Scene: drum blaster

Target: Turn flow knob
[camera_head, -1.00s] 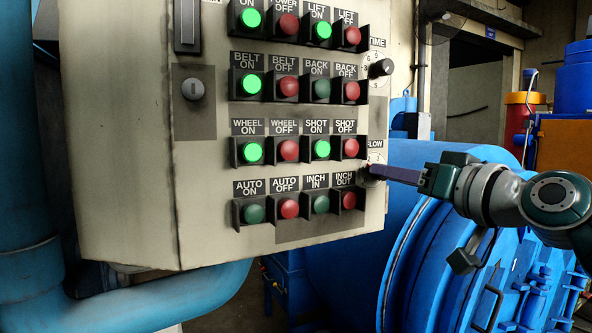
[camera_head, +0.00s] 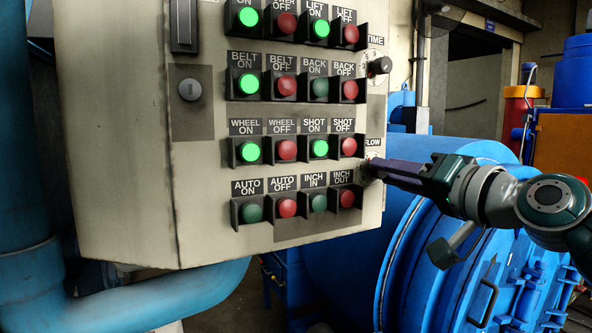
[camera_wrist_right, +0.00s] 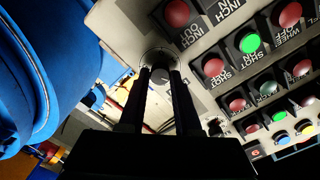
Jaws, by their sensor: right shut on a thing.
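The flow knob sits on a round dial (camera_head: 371,171) under the FLOW label on the right edge of the panel. My right gripper (camera_head: 376,166) reaches in from the right, its fingertips at this knob and largely hiding it in the head view. In the right wrist view, the flow knob (camera_wrist_right: 160,74) shows between the two fingertips, with the dial around it. My right gripper (camera_wrist_right: 160,82) is shut on the knob. My left gripper is not in view.
The beige control panel (camera_head: 120,130) carries rows of lit green and red buttons. The INCH OUT button (camera_head: 347,199) and SHOT OFF button (camera_head: 349,146) are close to the right fingers. The TIME knob (camera_head: 380,65) is above. A blue drum machine (camera_head: 420,250) stands behind my right arm.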

